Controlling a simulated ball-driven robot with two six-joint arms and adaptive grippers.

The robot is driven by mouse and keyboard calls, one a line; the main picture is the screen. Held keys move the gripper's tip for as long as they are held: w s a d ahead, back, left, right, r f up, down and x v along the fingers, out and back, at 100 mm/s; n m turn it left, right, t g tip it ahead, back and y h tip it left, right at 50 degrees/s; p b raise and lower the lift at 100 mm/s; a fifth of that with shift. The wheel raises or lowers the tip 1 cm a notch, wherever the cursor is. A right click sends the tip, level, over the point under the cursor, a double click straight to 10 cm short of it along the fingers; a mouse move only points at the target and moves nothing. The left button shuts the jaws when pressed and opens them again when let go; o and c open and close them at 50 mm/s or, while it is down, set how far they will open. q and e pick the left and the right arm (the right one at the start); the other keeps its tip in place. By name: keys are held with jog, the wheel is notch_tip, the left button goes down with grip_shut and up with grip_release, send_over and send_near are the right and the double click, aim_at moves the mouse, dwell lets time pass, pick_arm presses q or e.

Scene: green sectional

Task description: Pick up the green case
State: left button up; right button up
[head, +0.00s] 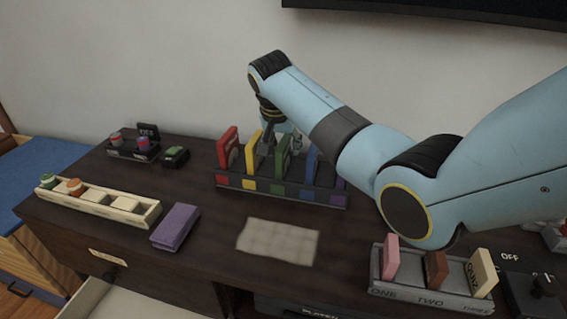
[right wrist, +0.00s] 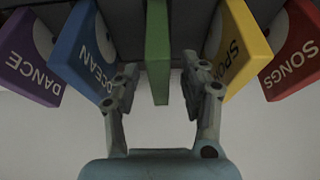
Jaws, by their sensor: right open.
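The green case (head: 282,157) stands upright in the middle slot of a dark rack (head: 265,187), between a yellow case and a blue case. My right gripper (head: 281,140) is at the top of the green case. In the right wrist view, the green case (right wrist: 158,50) hangs from the top of the picture, and the open fingers of my right gripper (right wrist: 160,84) are on either side of it, with gaps between. My left gripper is not in view.
Red (head: 228,148), yellow (head: 253,150) and blue (head: 312,163) cases stand close beside the green one. A purple case (head: 175,227) lies on the table near a cream tray (head: 100,204). A grey rack (head: 425,288) holds three cases at the front right.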

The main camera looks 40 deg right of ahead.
jog(key=c, duration=0.4)
grip_shut()
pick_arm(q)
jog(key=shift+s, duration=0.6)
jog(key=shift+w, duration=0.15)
pick_arm(e)
jog(key=shift+r, duration=0.1)
notch_tip(320, 180, up, 10)
jog(key=shift+f+p, duration=0.1)
jog(key=shift+p, duration=0.55)
pick_arm(q)
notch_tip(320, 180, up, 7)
jog(key=p, duration=0.6)
pick_arm(e)
notch_tip(320, 180, up, 7)
jog(key=shift+f+b, duration=4.35)
jog(key=shift+f, duration=0.5)
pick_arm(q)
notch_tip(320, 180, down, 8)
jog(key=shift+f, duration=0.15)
